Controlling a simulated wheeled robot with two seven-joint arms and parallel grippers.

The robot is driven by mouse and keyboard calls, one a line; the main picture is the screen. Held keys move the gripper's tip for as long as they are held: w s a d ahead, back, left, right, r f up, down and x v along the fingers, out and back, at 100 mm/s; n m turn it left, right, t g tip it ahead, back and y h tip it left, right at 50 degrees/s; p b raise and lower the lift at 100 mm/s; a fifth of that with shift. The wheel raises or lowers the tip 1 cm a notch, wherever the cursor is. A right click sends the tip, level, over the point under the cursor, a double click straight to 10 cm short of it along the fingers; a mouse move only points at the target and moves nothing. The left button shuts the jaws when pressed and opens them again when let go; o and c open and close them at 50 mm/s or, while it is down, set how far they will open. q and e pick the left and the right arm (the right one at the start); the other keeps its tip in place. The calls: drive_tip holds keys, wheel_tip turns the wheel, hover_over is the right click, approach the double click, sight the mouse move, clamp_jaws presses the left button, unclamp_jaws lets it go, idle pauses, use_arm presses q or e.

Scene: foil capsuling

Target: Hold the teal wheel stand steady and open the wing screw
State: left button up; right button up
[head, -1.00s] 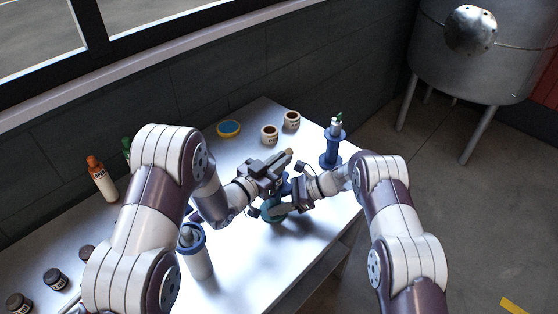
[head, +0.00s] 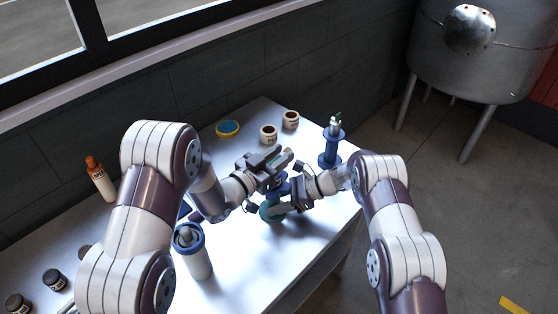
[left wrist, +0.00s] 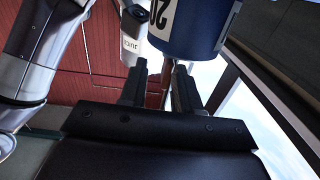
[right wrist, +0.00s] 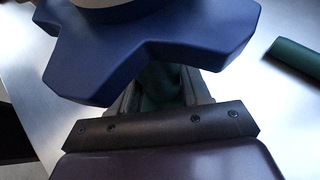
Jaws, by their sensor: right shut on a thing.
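The teal wheel stand (head: 268,212) is on the table, partly hidden by my grippers; a dark teal part of it (right wrist: 160,80) also shows in the right wrist view. My right gripper (head: 288,207) is shut on it, under a blue lobed part (right wrist: 150,45). My left gripper (head: 283,157) is above the stand, its fingers apart. In the left wrist view, a brown piece (left wrist: 169,88) shows between or just beyond the fingers, below a blue cylinder with a white number label (left wrist: 190,20). I cannot tell whether the brown piece is the wing screw or touches a finger.
A blue stand (head: 330,150) is at the right rear. Two small jars (head: 291,119) and a blue-yellow round tin (head: 228,128) are at the back. A white, blue-topped bottle (head: 195,255) is near the front. Dark jars (head: 54,279) and an orange-capped bottle (head: 100,180) are left.

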use_arm(q)
wheel_tip(320, 180, up, 8)
drive_tip(key=shift+r, duration=0.1)
use_arm(e)
drive_tip(key=o, duration=1.4)
drive_tip(key=shift+c, duration=0.2)
